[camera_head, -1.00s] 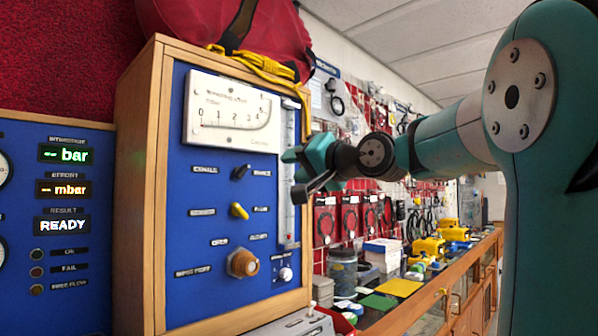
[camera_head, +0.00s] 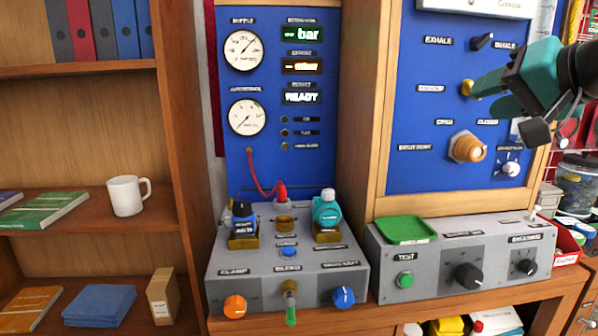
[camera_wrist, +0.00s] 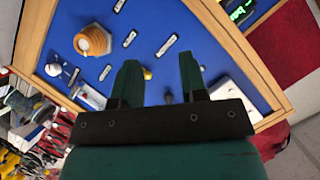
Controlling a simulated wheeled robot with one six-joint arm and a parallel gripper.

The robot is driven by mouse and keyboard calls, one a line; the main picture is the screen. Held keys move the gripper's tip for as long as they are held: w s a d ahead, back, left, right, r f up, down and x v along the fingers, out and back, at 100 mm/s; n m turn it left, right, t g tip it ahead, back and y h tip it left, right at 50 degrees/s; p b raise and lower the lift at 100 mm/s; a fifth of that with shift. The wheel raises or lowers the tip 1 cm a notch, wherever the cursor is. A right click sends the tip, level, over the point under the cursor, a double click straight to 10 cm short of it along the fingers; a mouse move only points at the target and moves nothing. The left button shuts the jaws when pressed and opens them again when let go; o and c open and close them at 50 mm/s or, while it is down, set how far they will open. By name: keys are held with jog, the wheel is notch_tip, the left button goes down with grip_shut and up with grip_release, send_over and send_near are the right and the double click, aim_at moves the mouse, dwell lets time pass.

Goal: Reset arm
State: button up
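My gripper (camera_head: 490,92) is at the right in the head view, in front of the blue panel (camera_head: 408,120) in its wooden frame. Its tips overlap the yellow knob (camera_head: 467,89) in the picture; contact cannot be told.
A grey test box (camera_head: 290,262) with two fittings stands below the gauge panel. A second grey box (camera_head: 462,262) carries a green tray (camera_head: 406,228). A wooden shelf (camera_head: 85,230) with a white mug (camera_head: 126,195) is at the left.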

jog(key=s+a+f+n+g+y, duration=0.2)
jog(key=s+a+f+n+g, duration=0.3)
jog(key=a+f, duration=0.5)
jog(key=s+a+f+n+g+h+p, duration=0.1)
jog(key=s+a+f+n+g, duration=0.2)
jog(key=s, duration=0.4)
jog(key=s+a+f+n+g+p, duration=0.1)
jog(key=s+a+f+n+g, duration=0.3)
jog(key=s+f, duration=0.3)
jog(key=shift+s+g+h, duration=0.4)
jog(key=shift+s+g, duration=0.3)
jog(key=shift+s, duration=0.05)
jog(key=shift+w+a, duration=0.1)
